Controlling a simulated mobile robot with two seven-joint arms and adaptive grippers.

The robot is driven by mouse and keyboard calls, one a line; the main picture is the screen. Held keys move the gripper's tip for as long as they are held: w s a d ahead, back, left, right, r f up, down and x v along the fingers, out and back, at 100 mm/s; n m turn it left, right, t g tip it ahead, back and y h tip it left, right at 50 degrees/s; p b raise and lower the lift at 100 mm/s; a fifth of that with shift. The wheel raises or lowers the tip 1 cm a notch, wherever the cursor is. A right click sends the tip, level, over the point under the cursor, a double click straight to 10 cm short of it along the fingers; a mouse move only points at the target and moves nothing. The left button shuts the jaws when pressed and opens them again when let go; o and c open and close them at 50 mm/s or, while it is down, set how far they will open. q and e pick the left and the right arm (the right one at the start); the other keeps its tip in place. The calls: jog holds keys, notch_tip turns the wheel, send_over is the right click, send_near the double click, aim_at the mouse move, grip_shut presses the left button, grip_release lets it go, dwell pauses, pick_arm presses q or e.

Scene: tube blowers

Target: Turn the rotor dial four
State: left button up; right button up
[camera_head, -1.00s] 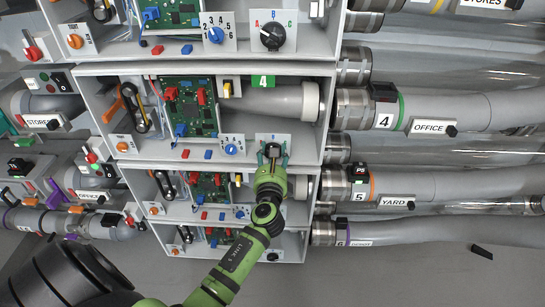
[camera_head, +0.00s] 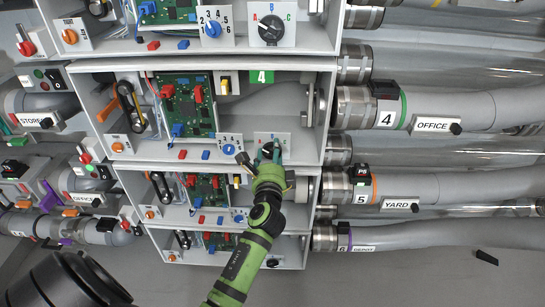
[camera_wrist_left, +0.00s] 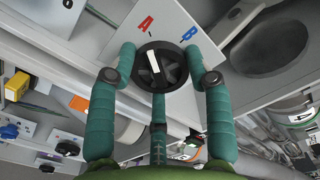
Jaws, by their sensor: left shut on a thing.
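The rotor dial of unit four is a black round knob with a white pointer on a white plate (camera_head: 284,140). The green left gripper (camera_head: 262,155) hides it in the head view. In the left wrist view, the rotor dial (camera_wrist_left: 172,68) sits between the teal fingers of my left gripper (camera_wrist_left: 164,74), which is shut around it. The white pointer points up towards the red A; a blue B shows to the right. The green "4" label (camera_head: 262,77) is on the box (camera_head: 250,65) above the dial. My right gripper is not in view.
Beside the dial is a blue numbered knob (camera_head: 229,149). A green circuit board (camera_head: 187,107) and a yellow switch (camera_head: 224,86) are in the same box. Similar boxes lie above and below. Grey tubes labelled OFFICE (camera_head: 432,124) and YARD (camera_head: 398,204) run right.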

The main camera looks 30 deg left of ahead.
pick_arm(q)
jog(key=shift+a+r+n, duration=0.35)
jog(key=shift+n, duration=0.25)
jog(key=o, duration=1.2)
jog(key=shift+c, duration=0.2)
jog(key=shift+s+a+f, duration=0.1)
jog(key=shift+s, duration=0.05)
jog(key=shift+f, duration=0.1)
jog(key=shift+s+d, duration=0.25)
jog(key=shift+d, duration=0.15)
jog(key=v, duration=1.1)
jog(key=shift+s, duration=0.2)
